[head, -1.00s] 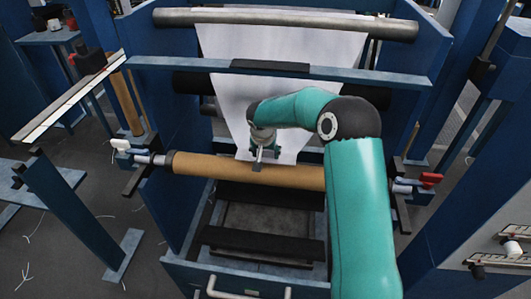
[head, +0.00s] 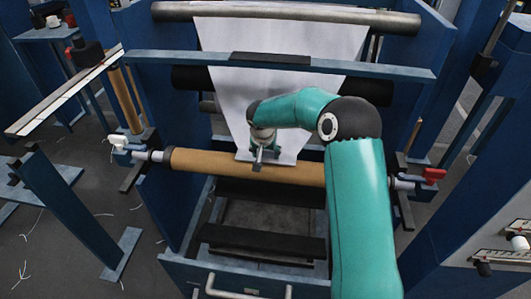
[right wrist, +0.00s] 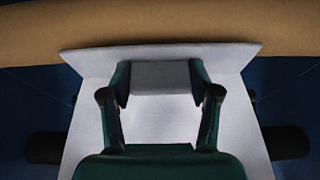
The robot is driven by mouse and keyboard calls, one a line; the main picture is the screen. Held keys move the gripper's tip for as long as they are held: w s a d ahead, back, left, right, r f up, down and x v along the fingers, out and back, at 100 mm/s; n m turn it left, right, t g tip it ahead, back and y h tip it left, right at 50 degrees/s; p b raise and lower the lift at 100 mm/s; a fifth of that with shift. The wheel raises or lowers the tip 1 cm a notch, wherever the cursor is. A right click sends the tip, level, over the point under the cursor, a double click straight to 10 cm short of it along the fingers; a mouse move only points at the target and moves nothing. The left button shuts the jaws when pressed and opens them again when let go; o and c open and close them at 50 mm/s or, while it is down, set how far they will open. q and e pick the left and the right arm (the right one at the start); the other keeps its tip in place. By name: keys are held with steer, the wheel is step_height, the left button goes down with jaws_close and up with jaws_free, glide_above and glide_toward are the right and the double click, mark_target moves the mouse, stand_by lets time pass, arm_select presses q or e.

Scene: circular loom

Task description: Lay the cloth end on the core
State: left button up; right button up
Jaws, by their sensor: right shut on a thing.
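The white cloth (head: 235,60) hangs from the upper roller and narrows down to its end at the brown core (head: 205,164). The core lies level across the blue frame. My right gripper (head: 258,158) is shut on the cloth end, just behind the top of the core. In the right wrist view the cloth end (right wrist: 85,62) spreads to both sides of my right gripper (right wrist: 160,80), its edge up against the core (right wrist: 160,20). I cannot tell whether the cloth touches the core. My left gripper is not in view.
A blue crossbar (head: 180,66) spans the frame above my right gripper. A white-handled clamp (head: 120,142) is at the core's left end and a red-handled one (head: 433,176) at its right. A blue frame with a bar handle (head: 240,291) is in front.

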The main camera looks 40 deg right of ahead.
steer(key=shift+f, duration=0.2)
stand_by(0.5)
steer(key=shift+f+b, duration=0.1)
steer(key=shift+b, duration=0.25)
steer(key=o, duration=1.4)
steer(key=shift+c, duration=0.2)
steer(key=v, duration=1.2)
